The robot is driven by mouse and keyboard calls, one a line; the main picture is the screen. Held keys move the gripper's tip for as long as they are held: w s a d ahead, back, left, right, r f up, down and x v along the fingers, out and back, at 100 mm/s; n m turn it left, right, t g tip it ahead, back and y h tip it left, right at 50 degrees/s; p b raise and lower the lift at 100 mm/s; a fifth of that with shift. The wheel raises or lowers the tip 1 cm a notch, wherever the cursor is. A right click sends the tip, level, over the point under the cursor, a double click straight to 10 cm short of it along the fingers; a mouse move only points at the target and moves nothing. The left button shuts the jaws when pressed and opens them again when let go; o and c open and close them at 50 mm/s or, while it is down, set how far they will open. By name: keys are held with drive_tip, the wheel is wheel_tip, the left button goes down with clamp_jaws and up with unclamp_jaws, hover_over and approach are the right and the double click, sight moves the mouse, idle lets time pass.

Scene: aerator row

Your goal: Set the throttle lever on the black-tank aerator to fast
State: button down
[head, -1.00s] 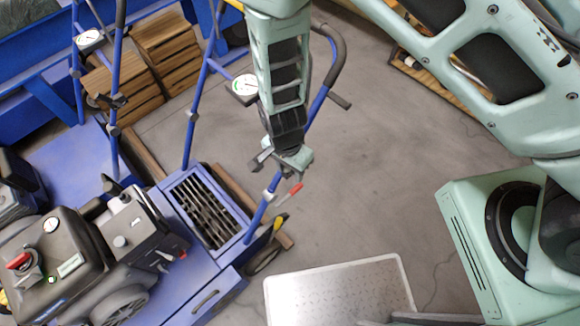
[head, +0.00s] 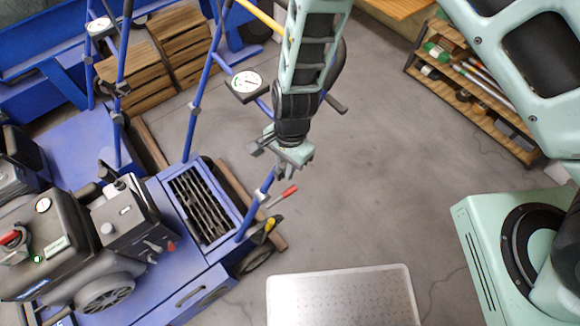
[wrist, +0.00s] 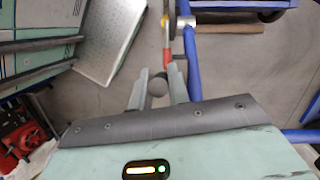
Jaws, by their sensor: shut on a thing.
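The black-tank aerator (head: 185,290) is a blue machine at the left of the head view, with a black engine and tank (head: 45,235) on top. Its blue handle tubes rise to the right and carry a white dial (head: 247,82). My gripper (head: 286,174) points down beside the lower handle tube, just above a red-handled lever (head: 284,196). In the wrist view my gripper (wrist: 158,90) is shut on a dark round knob (wrist: 157,86). The red lever (wrist: 166,45) lies beyond it. What the knob joins to is hidden; I cannot tell whether it is the throttle lever.
A perforated metal plate (head: 345,295) lies at the front. A wooden shelf (head: 480,90) with bottles and tools stands at the back right. Wooden crates (head: 180,45) and more blue tubing are behind. The grey floor between is clear.

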drive_tip(key=shift+w+d+f+g+y+b, duration=0.2)
drive_tip(key=shift+d+g+y+b, duration=0.35)
drive_tip(key=shift+b, duration=0.2)
drive_tip(key=shift+d+r+g+y+b, duration=0.1)
drive_tip(key=shift+r+g+y+b, duration=0.15)
drive_tip(key=shift+y, duration=0.2)
drive_tip(key=c, duration=1.3)
unclamp_jaws()
drive_tip(key=shift+w, duration=0.1)
drive_tip(key=shift+v, duration=3.75)
